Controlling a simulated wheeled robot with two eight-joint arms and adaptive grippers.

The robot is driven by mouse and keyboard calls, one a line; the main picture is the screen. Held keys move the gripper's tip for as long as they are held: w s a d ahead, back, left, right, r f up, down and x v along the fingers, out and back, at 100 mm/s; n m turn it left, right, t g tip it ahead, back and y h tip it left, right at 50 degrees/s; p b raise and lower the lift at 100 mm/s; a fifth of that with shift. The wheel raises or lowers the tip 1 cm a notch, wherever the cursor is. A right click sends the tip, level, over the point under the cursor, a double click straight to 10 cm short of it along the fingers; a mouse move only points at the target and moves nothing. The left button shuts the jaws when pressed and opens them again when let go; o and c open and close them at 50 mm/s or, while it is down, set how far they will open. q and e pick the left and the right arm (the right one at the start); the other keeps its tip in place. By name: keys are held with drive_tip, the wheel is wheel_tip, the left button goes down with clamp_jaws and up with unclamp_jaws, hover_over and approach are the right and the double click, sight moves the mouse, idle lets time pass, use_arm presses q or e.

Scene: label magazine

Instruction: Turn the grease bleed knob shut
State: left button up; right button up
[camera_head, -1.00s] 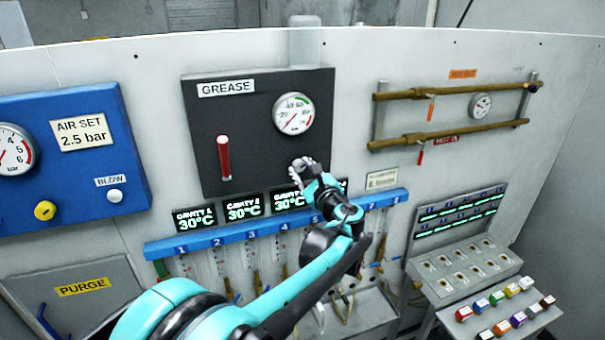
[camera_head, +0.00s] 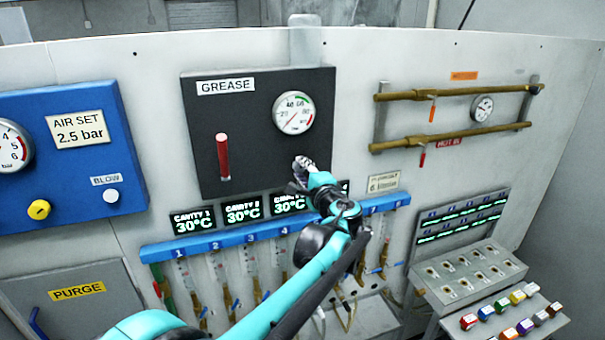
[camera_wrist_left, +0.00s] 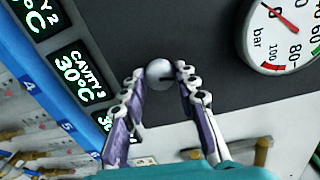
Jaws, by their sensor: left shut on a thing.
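The grease bleed knob (camera_wrist_left: 158,73) is a small grey round knob with a dark mark on the dark GREASE panel (camera_head: 250,130). In the left wrist view it sits between the fingertips of my left gripper (camera_wrist_left: 161,80), which is shut on it. The gauge also shows in the left wrist view (camera_wrist_left: 288,35). My right gripper is not in view.
Cavity temperature displays (camera_head: 243,211) and a blue numbered rail (camera_head: 215,238) run just below the panel. Brass pipes (camera_head: 455,92) are at the right, and a blue air panel (camera_head: 70,190) is at the left.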

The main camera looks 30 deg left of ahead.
use_arm(q)
drive_tip(key=shift+n+b, duration=0.3)
drive_tip(key=shift+n, duration=1.1)
drive_tip(key=o, duration=1.2)
drive_tip(key=shift+c, duration=0.2)
drive_tip(key=shift+s, duration=0.1)
drive_tip(key=v, duration=1.1)
drive_tip(key=shift+s+d, duration=0.3)
drive_tip(key=shift+s, duration=0.05)
